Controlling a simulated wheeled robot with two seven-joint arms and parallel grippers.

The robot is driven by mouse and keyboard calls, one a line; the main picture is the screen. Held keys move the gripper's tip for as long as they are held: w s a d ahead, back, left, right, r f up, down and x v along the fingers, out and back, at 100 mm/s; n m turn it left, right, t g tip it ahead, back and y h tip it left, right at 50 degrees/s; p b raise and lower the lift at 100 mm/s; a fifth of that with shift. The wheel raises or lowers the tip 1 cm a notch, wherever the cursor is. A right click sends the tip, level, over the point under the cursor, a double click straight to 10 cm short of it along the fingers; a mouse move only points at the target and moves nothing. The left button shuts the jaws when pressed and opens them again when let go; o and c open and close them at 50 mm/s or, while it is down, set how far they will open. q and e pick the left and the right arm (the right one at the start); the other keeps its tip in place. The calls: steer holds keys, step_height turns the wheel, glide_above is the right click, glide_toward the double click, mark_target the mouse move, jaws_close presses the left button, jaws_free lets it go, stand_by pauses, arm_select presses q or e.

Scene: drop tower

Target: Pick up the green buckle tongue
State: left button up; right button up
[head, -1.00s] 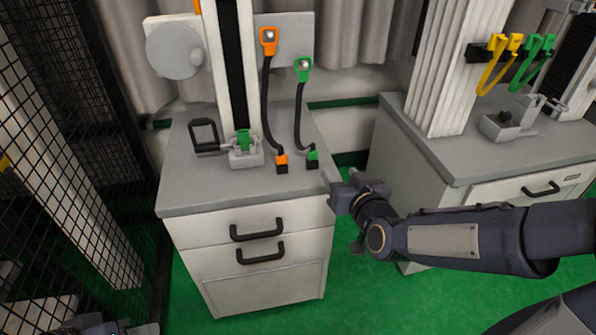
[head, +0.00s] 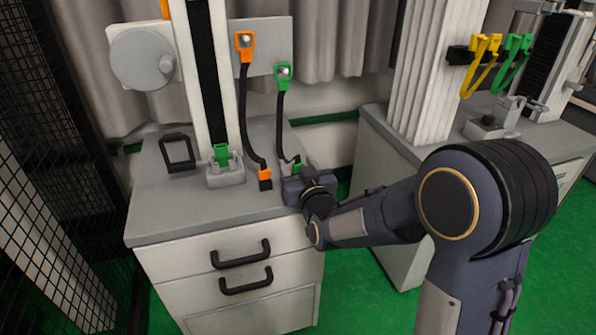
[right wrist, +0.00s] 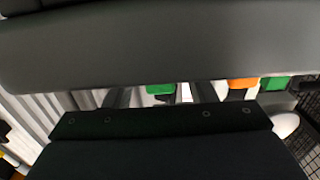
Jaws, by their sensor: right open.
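The green buckle tongue (head: 297,167) hangs at the lower end of a black strap at the right of the grey cabinet top. My right gripper (head: 291,165) is at it, open, with its fingers around or just short of the tongue; I cannot tell which. The gripper hides most of the tongue in the head view. In the right wrist view the green tongue (right wrist: 160,89) shows between the two fingers. My left gripper is not in view.
An orange tongue (head: 264,178) on its own strap stands just left of my right gripper. A grey block with a green insert (head: 222,156) and a black-framed loop (head: 177,153) are further left. The cabinet top (head: 165,205) is clear at its front left.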

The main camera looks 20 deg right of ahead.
steer(key=c, duration=0.9)
steer(key=shift+o, duration=0.2)
